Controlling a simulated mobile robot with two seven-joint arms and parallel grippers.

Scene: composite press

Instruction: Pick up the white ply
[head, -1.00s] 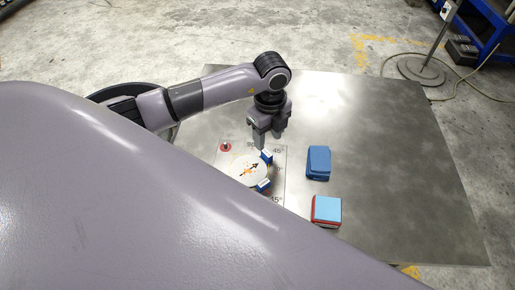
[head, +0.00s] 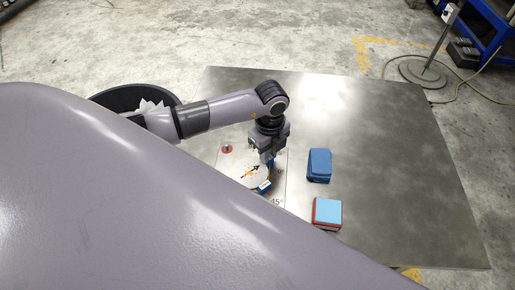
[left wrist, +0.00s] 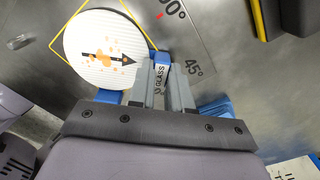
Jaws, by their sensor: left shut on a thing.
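The white ply (head: 247,173) is a round disc with a black arrow and orange spots. It lies on the angle-marked plate and shows at the upper left in the left wrist view (left wrist: 88,47). Blue tabs sit at its edge; one near the fingers reads "GLASS" (left wrist: 162,66), another shows in the head view (head: 264,187). My left gripper (head: 268,158) is low over the ply's far right edge. In the left wrist view its fingers (left wrist: 165,84) are shut on the lettered tab. The fingertips partly hide that tab. My right gripper is not in view.
A blue block (head: 319,164) and a red block with a light blue top (head: 327,212) stand right of the plate. A red disc with a knob (head: 227,149) is left of the gripper. A dark bin (head: 120,97) stands beyond the table's left edge. The table's right half is clear.

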